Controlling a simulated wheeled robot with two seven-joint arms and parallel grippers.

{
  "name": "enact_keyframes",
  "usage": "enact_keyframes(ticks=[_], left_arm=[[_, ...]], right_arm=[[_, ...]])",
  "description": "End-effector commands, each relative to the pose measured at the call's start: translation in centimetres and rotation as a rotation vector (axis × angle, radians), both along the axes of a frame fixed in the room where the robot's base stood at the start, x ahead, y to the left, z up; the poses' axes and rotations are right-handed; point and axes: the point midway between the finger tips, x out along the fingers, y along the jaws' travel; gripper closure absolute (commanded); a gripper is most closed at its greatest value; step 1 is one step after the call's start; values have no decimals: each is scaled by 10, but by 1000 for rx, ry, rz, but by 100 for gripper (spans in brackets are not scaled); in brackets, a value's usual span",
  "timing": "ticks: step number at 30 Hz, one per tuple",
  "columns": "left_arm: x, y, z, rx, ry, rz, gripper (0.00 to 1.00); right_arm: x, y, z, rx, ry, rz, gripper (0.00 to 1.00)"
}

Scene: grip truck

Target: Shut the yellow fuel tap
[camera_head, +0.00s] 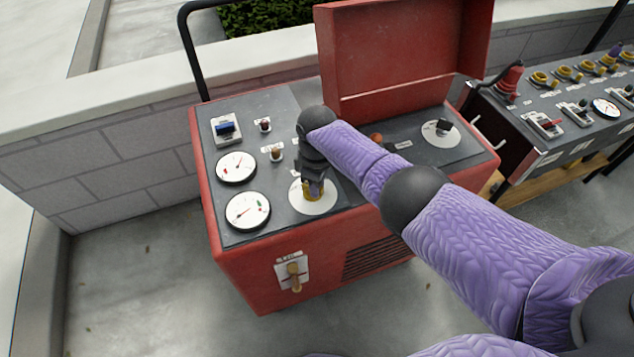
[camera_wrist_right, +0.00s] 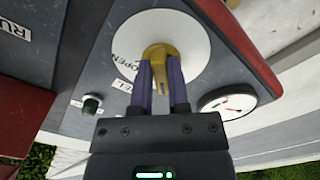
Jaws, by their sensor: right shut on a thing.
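The yellow fuel tap (camera_head: 313,190) sits on a white round dial plate (camera_head: 322,207) on the sloping top panel of the red machine. The tap (camera_wrist_right: 161,52) also shows in the right wrist view, with "OPEN" and partly hidden "FUEL" lettering beside its plate (camera_wrist_right: 186,22). My right gripper (camera_head: 313,180) reaches down onto the tap, and in the wrist view its two purple fingers (camera_wrist_right: 163,80) are shut on the tap's handle from both sides. The gripper and arm hide part of the panel. My left gripper is not in view.
Two gauges (camera_head: 236,167) and a blue switch (camera_head: 226,128) sit left of the tap. A raised red lid (camera_head: 403,55) stands behind. A tan-handled lever (camera_head: 293,275) is on the front face. A second control panel (camera_head: 570,105) stands at right.

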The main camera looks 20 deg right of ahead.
Motion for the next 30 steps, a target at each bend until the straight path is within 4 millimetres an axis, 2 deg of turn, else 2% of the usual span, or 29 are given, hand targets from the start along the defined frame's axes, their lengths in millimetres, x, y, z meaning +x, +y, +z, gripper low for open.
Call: enact_keyframes(ticks=[8,9,14,23,26,30], left_arm=[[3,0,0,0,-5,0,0],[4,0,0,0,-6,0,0],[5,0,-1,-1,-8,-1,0],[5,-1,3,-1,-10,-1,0],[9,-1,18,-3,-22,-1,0],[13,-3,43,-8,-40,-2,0]], right_arm=[[1,1,1,2,-3,1,100],[1,1,1,2,-3,1,77],[0,1,0,1,-2,0,44],[0,0,5,1,-2,0,44],[1,0,28,1,-5,-1,44],[1,0,67,1,-6,0,44]])
